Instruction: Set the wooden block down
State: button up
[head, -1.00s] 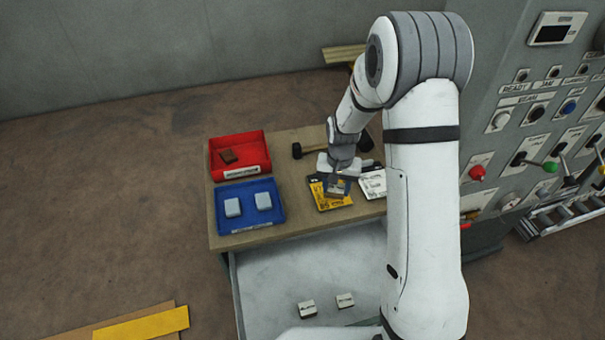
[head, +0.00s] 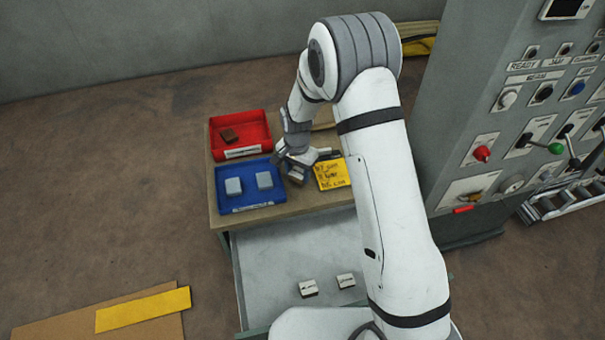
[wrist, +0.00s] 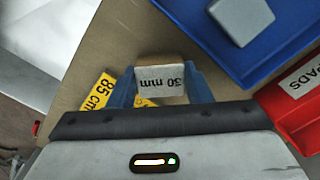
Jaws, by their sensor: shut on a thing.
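My gripper (head: 297,177) is shut on the wooden block, which sits between its two blue fingers in the wrist view (wrist: 161,85). The block (wrist: 160,83) shows a pale face marked "30 mm" and a tan wooden edge. In the head view the gripper is over the wooden table top (head: 285,211), just right of the blue tray. The block is small and mostly hidden there. I cannot tell whether its underside touches the table.
The blue tray (head: 250,203) holds two grey blocks. Behind it, a red bin (head: 241,150) holds a brown block. A yellow card (head: 332,173) lies right of the gripper. Two small pale blocks lie in the open drawer (head: 285,262). A control panel stands at right.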

jog(key=shift+f, duration=1.05)
jog(key=shift+f, duration=0.25)
jog(key=o, duration=1)
jog(key=shift+r, duration=0.1)
